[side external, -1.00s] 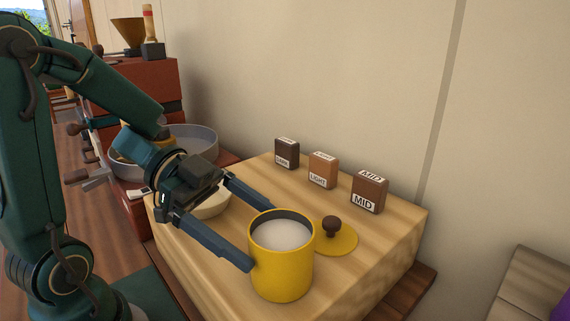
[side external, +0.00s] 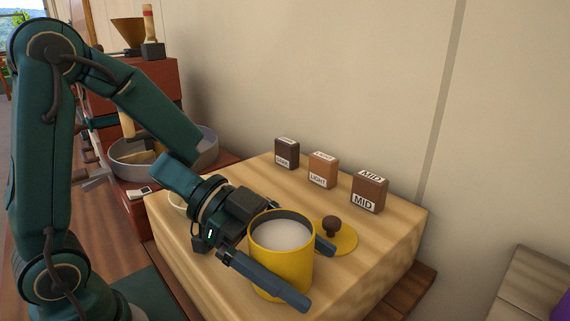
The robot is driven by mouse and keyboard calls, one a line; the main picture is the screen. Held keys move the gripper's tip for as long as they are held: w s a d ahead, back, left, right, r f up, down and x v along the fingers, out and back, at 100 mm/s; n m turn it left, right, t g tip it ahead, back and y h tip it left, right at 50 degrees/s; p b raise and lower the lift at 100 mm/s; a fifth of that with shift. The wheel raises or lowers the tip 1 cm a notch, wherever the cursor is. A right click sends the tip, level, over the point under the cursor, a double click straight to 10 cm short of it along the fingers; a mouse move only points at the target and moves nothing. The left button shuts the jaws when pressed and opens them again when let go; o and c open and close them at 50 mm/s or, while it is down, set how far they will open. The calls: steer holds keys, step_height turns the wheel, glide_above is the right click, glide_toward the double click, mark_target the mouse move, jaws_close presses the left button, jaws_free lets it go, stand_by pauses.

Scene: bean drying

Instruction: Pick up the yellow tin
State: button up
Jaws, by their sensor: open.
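The yellow tin (side external: 297,274) stands upright and open on the wooden block table, with pale white contents near its top. My gripper (side external: 315,275) is open, with its fingers on either side of the tin. The near finger passes in front of the tin's lower wall. The far finger is mostly hidden behind the tin, and only its tip shows to the right. I cannot tell whether either finger touches the tin. The yellow lid (side external: 343,238) with a dark brown knob lies flat just behind and right of the tin.
Behind stand three small blocks: a dark one (side external: 287,154), a LIGHT one (side external: 322,170) and a MID one (side external: 369,193). A pale bowl (side external: 178,203) is partly hidden behind my gripper. A grey round pan (side external: 208,146) sits at the back left. The wooden tabletop (side external: 398,225) is clear at the right.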

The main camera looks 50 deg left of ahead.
mark_target(310, 237)
steer(key=c, duration=1.4)
steer(key=shift+o, duration=0.3)
steer(key=shift+r, duration=0.1)
steer(key=shift+r, duration=0.75)
steer(key=r, duration=0.3)
steer(key=shift+w+a, duration=0.1)
steer(key=shift+a, duration=0.2)
steer(key=a+r, duration=0.6)
steer(key=a, duration=0.5)
steer(key=shift+w+r, duration=0.15)
steer(key=shift+r, duration=0.05)
steer(key=shift+a, duration=0.1)
